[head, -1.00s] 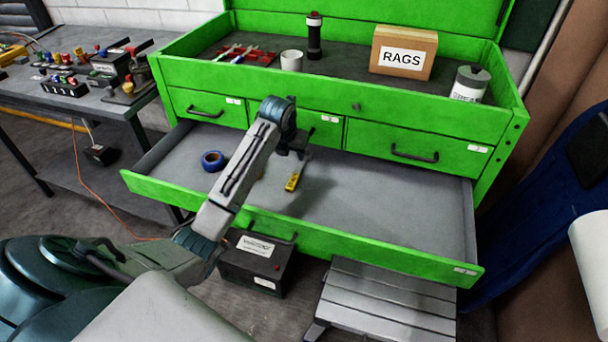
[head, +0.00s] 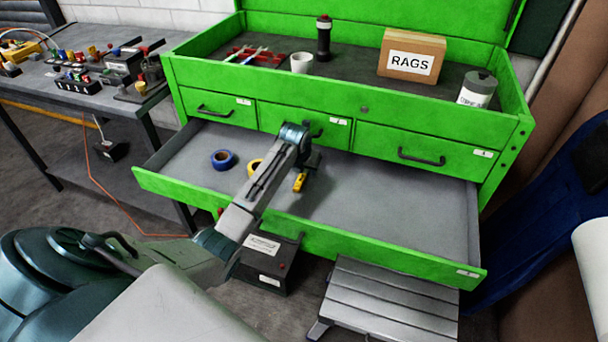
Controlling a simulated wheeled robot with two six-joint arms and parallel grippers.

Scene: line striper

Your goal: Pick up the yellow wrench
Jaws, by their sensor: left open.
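A small yellow tool (head: 300,182), the likely yellow wrench, lies on the grey floor of the open green drawer (head: 390,205). It is too small to make out its exact shape. My left arm reaches over the drawer front from the left. My left gripper (head: 308,166) points down into the drawer, open, just above and behind the tool's far end. The gripper partly hides that end, and I cannot tell whether they touch. My right gripper is not in view.
A blue tape roll (head: 223,160) and a yellow ring (head: 255,166), partly behind my arm, lie left in the drawer. The drawer's right side is clear. The chest top holds a rags box (head: 411,55), a white cup (head: 302,63) and a can (head: 477,88). A step (head: 388,300) stands below.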

